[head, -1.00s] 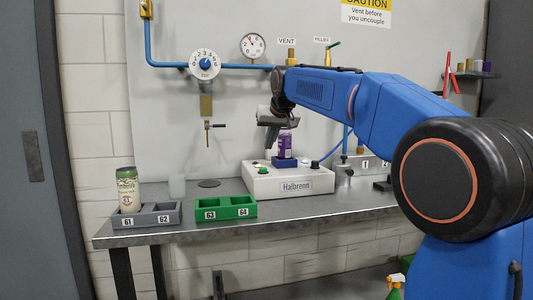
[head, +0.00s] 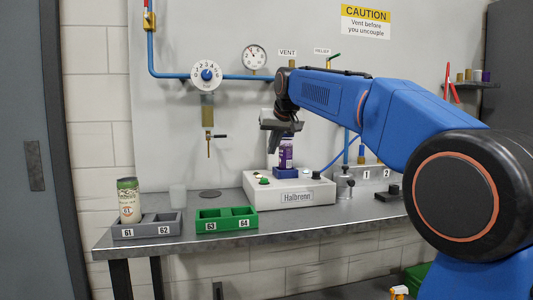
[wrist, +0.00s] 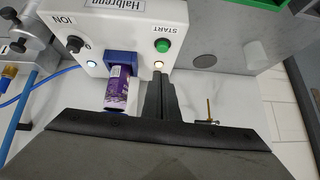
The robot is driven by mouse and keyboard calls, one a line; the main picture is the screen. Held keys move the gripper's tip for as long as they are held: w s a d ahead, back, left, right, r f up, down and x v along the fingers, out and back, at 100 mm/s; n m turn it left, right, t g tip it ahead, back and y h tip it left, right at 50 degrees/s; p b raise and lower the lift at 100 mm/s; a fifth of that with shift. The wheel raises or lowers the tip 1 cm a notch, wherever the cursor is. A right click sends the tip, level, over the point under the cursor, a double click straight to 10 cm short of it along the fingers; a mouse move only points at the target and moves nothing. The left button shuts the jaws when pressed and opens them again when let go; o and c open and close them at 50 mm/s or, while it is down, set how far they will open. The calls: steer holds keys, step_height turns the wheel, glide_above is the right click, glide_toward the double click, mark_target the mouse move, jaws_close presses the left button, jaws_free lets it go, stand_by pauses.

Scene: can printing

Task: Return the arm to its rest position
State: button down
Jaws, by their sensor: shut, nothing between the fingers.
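My gripper (head: 273,148) is shut and empty. In the head view it hangs above the white Halbrenn machine (head: 310,196), just left of a purple can (head: 286,155). The can stands upright in the blue holder (head: 286,173) on top of the machine. In the wrist view the shut fingers (wrist: 159,82) point past the can (wrist: 117,88), beside it with a gap. The green START button (wrist: 162,45) and a lit lamp show near the fingertips. My blue arm reaches in from the right.
A grey rack (head: 147,231) numbered 61 and 62 holds a green-and-cream can (head: 128,201) in slot 61. A green rack (head: 226,222) numbered 63 and 64 looks empty. A clear cup (head: 178,196) stands behind them. A gauge, dial and blue pipe line the wall.

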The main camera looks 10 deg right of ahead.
steer(key=s+d+f+g, duration=0.1)
steer(key=s+f, duration=1.1)
steer(key=s, duration=0.3)
steer(key=s+d+f+g, duration=0.1)
steer(key=s+d+f, duration=0.1)
steer(key=s+f, duration=1.1)
steer(key=s+d+f+g, duration=0.1)
steer(key=s+d+f, duration=0.1)
steer(key=s+f, duration=1)
steer(key=s, duration=0.7)
steer(key=shift+d+f+g+h, duration=0.15)
steer(key=shift+f+g+h, duration=0.1)
steer(key=shift+g+h, duration=0.05)
